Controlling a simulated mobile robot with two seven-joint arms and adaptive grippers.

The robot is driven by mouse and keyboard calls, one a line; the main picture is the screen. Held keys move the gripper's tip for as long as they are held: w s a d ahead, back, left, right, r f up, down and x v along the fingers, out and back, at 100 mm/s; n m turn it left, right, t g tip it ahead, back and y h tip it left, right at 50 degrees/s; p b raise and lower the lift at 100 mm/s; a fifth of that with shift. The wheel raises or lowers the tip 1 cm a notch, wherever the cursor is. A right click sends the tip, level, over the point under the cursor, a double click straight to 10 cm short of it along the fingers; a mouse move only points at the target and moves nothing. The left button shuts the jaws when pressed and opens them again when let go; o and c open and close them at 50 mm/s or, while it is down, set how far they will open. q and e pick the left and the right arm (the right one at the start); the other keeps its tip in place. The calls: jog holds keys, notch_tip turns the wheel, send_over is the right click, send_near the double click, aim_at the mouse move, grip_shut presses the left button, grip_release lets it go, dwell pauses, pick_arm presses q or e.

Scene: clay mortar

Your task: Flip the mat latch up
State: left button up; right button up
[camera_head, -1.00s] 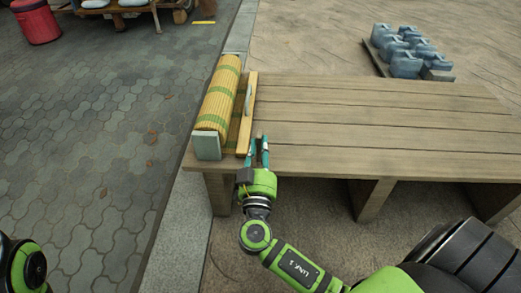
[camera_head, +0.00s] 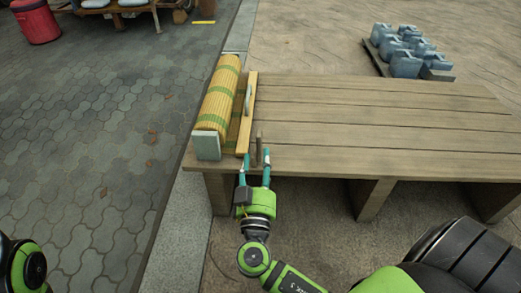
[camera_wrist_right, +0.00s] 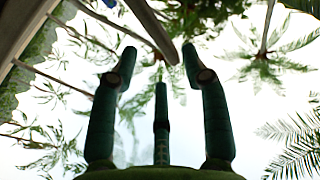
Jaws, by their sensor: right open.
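A rolled straw mat with green bands (camera_head: 217,100) lies along the left edge of the wooden table, with a yellow wooden bar (camera_head: 246,122) beside it. A dark narrow piece (camera_head: 259,143), which looks like the latch, stands out at the near end of the bar. My right gripper (camera_head: 256,156) is open at the table's near edge, its fingertips just below and around this piece; contact cannot be told. The right wrist view shows the open fingers (camera_wrist_right: 159,50) and a slim bar (camera_wrist_right: 150,25) reaching down between their tips. My left gripper is out of view.
A pale block (camera_head: 206,146) stands at the near end of the mat. The wooden tabletop (camera_head: 380,125) is bare to the right. Several blue-grey jugs (camera_head: 407,65) stand on a pallet behind it. A red bin (camera_head: 36,22) is far left.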

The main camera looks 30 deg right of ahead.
jog(key=v, duration=0.7)
jog(key=shift+s+a, duration=0.2)
jog(key=shift+s, duration=0.1)
